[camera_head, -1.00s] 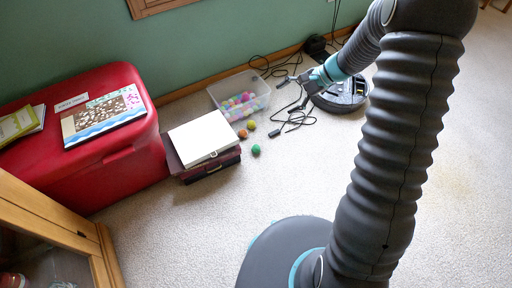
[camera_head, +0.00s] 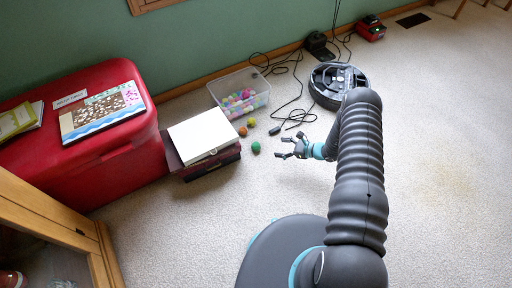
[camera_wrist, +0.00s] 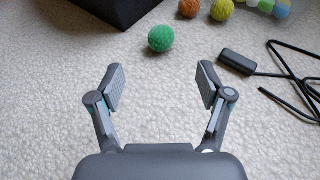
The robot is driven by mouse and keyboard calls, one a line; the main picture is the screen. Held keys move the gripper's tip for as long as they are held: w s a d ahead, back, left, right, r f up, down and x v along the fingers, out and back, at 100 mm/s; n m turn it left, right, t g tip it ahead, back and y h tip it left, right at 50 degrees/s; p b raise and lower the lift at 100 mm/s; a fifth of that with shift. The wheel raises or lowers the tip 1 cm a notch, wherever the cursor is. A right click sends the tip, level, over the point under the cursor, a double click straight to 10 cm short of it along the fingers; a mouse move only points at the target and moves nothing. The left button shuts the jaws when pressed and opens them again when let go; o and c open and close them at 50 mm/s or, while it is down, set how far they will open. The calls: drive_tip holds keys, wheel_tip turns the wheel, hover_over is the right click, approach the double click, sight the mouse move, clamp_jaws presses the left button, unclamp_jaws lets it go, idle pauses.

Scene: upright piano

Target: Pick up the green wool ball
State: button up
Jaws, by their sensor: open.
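The green wool ball (camera_head: 256,147) lies on the pale carpet, to the right of a dark box with a white lid. In the wrist view the green wool ball (camera_wrist: 161,39) sits ahead of the fingertips, roughly midway between them and a little beyond. My gripper (camera_head: 287,148) is low over the carpet to the right of the ball, with its fingers pointing left. It also shows in the wrist view (camera_wrist: 160,84), open and empty, with bare carpet between the fingers.
An orange ball (camera_head: 243,132) and a yellow ball (camera_head: 251,122) lie behind the green one. A clear bin (camera_head: 262,98) of colored balls stands beyond them. The dark box (camera_head: 210,160) is close on the left. A black cable (camera_wrist: 297,84) lies to the right. Front carpet is clear.

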sight(256, 146)
drive_tip(key=shift+s+f, duration=0.15)
drive_tip(key=shift+f, duration=0.45)
drive_tip(key=shift+a+f, duration=0.25)
drive_tip(key=x, duration=1.3)
drive_tip(key=shift+w+r, duration=0.1)
drive_tip(key=shift+w, duration=0.2)
drive_tip(key=c, duration=1)
